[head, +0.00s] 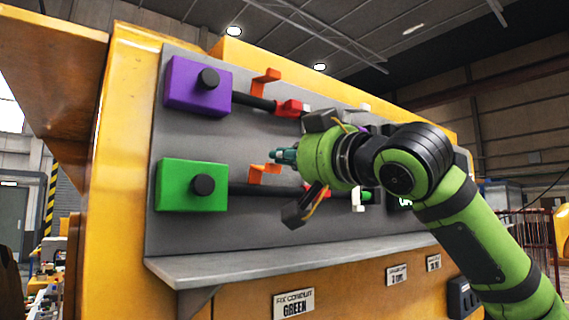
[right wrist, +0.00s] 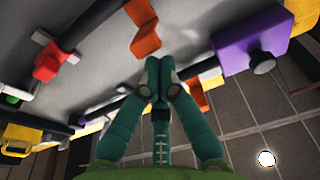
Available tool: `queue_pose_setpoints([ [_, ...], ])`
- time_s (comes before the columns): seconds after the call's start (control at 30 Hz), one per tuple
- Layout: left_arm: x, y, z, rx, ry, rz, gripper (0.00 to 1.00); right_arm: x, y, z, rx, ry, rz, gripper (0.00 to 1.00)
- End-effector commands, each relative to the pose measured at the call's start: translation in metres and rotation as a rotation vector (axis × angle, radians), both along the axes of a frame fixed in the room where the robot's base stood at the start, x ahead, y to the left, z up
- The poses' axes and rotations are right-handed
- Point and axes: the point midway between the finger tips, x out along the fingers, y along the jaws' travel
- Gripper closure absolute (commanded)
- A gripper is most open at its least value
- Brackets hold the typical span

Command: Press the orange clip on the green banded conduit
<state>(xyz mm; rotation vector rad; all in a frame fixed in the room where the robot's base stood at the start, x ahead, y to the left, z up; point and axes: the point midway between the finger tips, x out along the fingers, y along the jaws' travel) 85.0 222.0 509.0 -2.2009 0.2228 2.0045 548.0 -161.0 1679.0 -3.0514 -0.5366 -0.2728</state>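The lower black conduit (head: 240,189) runs right from a green box (head: 192,185); a small green patch (head: 367,195) shows on it beyond my wrist. An orange clip (head: 264,172) stands out above this conduit; it also shows in the right wrist view (right wrist: 144,28), bent outward near my fingertips. My right gripper (head: 283,156) is in front of the panel, just above and right of that clip. Its teal fingers are together in the right wrist view (right wrist: 159,64), with nothing seen between them. I cannot tell whether the tips touch the clip. My left gripper is not in view.
Above, a purple box (head: 197,86) has its own conduit, a red fitting (head: 290,108) and another orange clip (head: 265,78). A grey shelf (head: 225,268) juts out below the panel. A placard (head: 293,304) reads "FIX CONDUIT GREEN". My right arm hides the panel's right part.

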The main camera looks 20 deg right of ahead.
Motion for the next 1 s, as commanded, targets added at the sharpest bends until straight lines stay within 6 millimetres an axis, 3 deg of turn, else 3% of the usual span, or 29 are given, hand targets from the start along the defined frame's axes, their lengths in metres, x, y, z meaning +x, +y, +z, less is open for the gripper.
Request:
queue_pose_setpoints([
  [0.43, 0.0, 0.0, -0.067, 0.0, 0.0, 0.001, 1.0, -0.002, 0.0, -0.031, 0.074, -0.2, 0.003, 1.0],
  [1.0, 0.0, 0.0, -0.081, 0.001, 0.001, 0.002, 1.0, -0.002, -0.001, -0.038, 0.08, -0.22, 0.0, 1.0],
])
